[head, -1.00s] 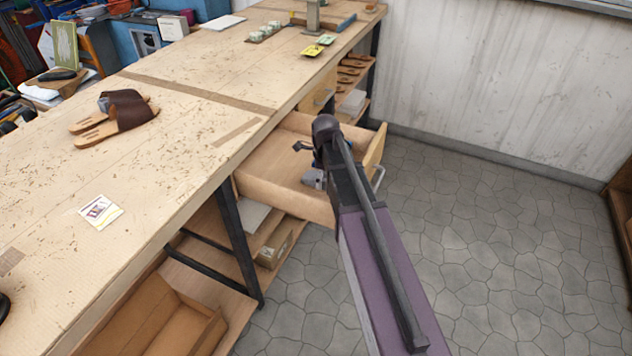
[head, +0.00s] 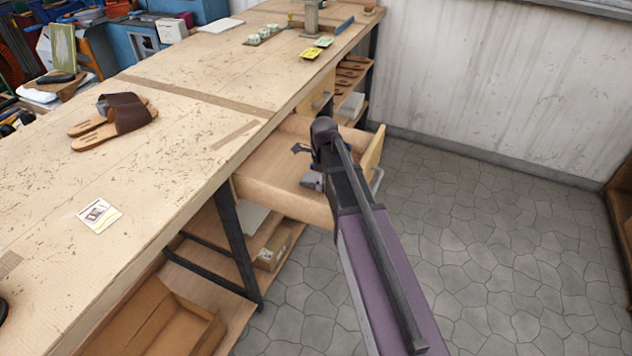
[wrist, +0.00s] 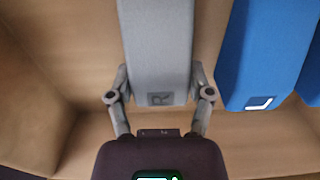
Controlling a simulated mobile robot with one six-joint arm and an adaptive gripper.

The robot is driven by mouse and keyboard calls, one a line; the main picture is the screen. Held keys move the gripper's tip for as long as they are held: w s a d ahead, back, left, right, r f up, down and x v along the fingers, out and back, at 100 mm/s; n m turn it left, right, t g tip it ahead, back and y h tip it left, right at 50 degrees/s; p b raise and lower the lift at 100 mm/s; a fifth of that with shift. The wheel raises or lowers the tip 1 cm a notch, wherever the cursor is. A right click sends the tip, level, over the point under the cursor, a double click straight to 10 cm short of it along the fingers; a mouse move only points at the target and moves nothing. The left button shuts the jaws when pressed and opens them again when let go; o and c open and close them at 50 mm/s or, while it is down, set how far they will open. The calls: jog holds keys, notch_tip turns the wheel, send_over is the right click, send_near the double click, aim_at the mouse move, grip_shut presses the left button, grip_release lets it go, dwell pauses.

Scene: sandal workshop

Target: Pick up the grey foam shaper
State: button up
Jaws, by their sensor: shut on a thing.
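In the wrist view a grey foam shaper (wrist: 157,45) with a letter R on its near end lies between the two fingers of my gripper (wrist: 158,82). The fingers are shut on its sides. It is inside the open wooden drawer (head: 262,188), close to the drawer floor; I cannot tell whether it still touches the floor. Blue foam shapers (wrist: 252,60) lie to its right. In the head view my arm hides most of the drawer's contents and the held shaper cannot be made out clearly.
The drawer's side walls and front rise around my gripper. The workbench (head: 180,190) stands to the left, with a brown sandal (head: 128,112) holding a grey piece and a small card (head: 99,214). Open stone floor (head: 490,240) lies to the right.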

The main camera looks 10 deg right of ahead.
jog(key=shift+r, duration=0.15)
notch_tip(320, 180, up, 10)
jog(key=p, duration=1)
dwell(0.8)
notch_tip(320, 180, up, 18)
jog(key=p, duration=1.8)
jog(key=shift+f, duration=0.25)
jog(key=shift+s, duration=0.15)
